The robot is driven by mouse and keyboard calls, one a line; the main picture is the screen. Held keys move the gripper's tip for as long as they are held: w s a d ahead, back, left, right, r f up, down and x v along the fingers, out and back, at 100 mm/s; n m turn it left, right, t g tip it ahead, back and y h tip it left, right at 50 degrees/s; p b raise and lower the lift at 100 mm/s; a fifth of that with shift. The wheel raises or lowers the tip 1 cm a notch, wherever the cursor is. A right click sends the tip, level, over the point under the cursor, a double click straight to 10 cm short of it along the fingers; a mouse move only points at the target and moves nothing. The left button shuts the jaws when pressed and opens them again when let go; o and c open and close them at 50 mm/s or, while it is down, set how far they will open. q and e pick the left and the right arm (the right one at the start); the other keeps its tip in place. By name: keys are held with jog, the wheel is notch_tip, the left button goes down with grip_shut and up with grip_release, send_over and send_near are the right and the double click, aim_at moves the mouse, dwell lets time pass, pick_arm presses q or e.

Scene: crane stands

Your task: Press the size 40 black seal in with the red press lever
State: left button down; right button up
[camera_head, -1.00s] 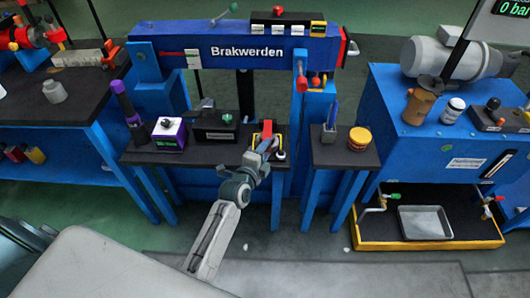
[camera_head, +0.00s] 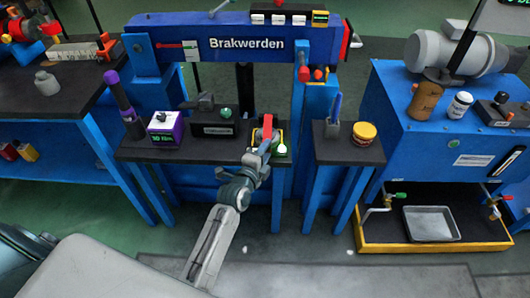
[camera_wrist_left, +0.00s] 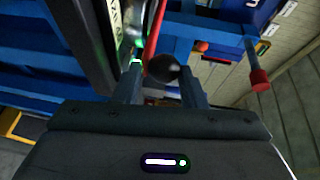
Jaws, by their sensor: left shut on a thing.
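The small press with its red lever (camera_head: 266,128) and yellow frame stands at the right end of the dark shelf under the "Brakwerden" beam. My left gripper (camera_head: 259,152) reaches up to it from below. In the left wrist view, the lever's red rod (camera_wrist_left: 153,32) ends in a black ball knob (camera_wrist_left: 163,68), which sits between the fingers of my left gripper (camera_wrist_left: 161,88); it is shut on the knob. A green glow (camera_head: 282,149) shows beside the press. I cannot make out the size 40 black seal; the arm hides the press's lower part. My right gripper is not in view.
A yellow-and-red tub (camera_head: 363,135) stands on the separate shelf to the right, beyond a gap.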

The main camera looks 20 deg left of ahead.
pick_arm(q)
jog(key=shift+f, duration=0.2)
jog(key=c, duration=1.1)
grip_release()
jog(key=s, duration=0.7)
jog(key=s+r, duration=0.1)
jog(key=s, duration=0.2)
jog(key=shift+s+a+r+b, duration=0.1)
jog(key=shift+s+a+b, duration=0.2)
jog(key=shift+a+b, duration=0.1)
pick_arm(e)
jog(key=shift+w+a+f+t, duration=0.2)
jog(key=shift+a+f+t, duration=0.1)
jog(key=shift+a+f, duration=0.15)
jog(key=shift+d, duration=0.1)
